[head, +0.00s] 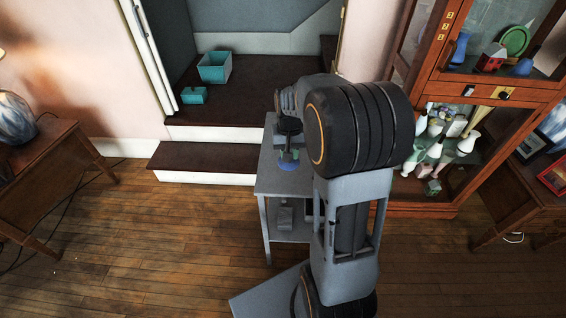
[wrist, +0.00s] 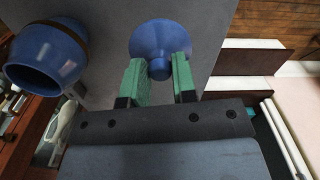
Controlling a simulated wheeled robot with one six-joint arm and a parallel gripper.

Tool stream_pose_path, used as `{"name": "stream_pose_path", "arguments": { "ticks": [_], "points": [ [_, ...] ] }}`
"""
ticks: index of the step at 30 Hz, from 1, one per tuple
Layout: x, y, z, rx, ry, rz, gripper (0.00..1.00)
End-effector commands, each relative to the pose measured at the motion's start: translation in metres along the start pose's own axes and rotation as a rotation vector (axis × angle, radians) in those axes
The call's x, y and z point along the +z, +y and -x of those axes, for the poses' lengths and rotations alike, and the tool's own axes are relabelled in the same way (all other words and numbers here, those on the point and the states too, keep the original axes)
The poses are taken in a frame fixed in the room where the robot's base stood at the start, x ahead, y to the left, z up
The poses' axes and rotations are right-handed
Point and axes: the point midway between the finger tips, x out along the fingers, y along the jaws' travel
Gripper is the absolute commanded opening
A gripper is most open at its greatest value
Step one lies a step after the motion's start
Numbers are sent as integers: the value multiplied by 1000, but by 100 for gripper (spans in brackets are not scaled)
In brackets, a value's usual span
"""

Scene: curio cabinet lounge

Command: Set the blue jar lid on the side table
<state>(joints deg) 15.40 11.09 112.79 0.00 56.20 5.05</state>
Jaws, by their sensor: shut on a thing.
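The blue jar lid (wrist: 160,42) is a shallow cone with a knob, and the knob sits between the green fingers of my gripper (wrist: 159,76). My gripper is shut on it. In the head view the lid (head: 287,166) shows as a small blue disc under my gripper (head: 289,155), over the grey side table (head: 272,186). The tabletop (wrist: 112,18) fills the area behind the lid in the wrist view. I cannot tell whether the lid touches it.
A blue jar (wrist: 35,62) is left of the lid in the wrist view. A wooden cabinet (head: 438,198) with several vases stands right of the side table. Carpeted steps (head: 215,158) with teal boxes (head: 215,68) lie behind left. A wooden table (head: 55,165) stands far left, with open floor between.

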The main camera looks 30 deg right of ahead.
Motion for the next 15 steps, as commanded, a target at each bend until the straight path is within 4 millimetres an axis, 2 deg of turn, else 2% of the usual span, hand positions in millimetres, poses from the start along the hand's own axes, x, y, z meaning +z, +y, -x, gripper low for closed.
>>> {"name": "stream_pose_path", "arguments": {
  "ticks": [3,11,15],
  "points": [
    [-8,-7,-14,0,0,0,2],
    [-15,-12,-22,0,2,0,2],
    [-20,-17,-33,0,0,1,2]
  ]
}}
